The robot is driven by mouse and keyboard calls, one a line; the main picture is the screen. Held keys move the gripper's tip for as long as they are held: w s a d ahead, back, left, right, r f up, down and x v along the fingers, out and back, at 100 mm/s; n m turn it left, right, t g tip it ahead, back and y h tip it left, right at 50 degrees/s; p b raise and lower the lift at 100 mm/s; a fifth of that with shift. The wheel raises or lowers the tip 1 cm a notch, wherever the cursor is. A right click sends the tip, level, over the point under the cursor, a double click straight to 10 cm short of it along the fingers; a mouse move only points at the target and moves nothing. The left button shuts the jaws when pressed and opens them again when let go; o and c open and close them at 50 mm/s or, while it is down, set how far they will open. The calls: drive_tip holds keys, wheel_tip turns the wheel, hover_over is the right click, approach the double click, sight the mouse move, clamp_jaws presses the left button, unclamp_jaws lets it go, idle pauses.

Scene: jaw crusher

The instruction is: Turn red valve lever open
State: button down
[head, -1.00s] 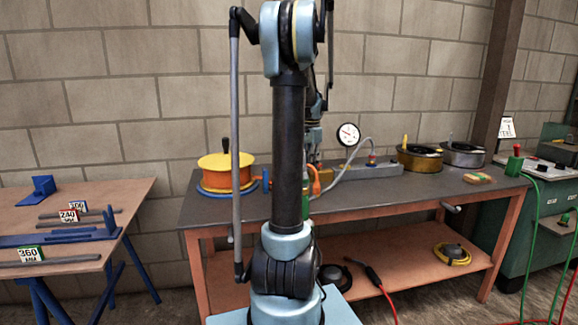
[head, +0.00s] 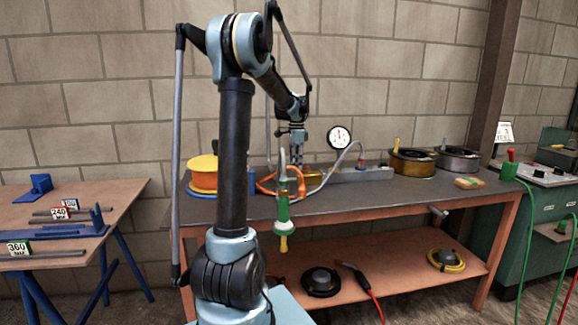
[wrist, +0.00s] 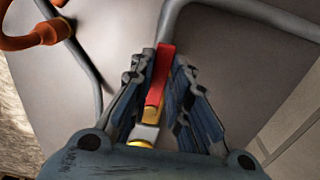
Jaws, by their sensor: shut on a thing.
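The red valve lever (wrist: 162,72) lies between the two fingers of my gripper (wrist: 165,62) in the wrist view, with brass and yellow valve parts (wrist: 150,125) below it. The fingers are shut on the lever. A grey hose (wrist: 181,10) runs past just beyond the fingertips. In the head view my gripper (head: 297,148) points down over the back of the workbench (head: 400,205). The lever is too small or hidden to make out there. A round white gauge (head: 339,137) stands just right of my gripper.
A yellow-orange reel (head: 203,174) stands left on the bench. An orange hose (head: 266,184) and a green nozzle with a yellow tip (head: 283,208) are in front of the gripper. The bench's right front is mostly clear.

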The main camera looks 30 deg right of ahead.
drive_tip(key=shift+d, duration=0.15)
drive_tip(key=c, duration=1.5)
unclamp_jaws()
drive_tip(key=shift+r, duration=0.1)
wheel_tip(320, 180, up, 12)
drive_tip(key=shift+f, duration=0.1)
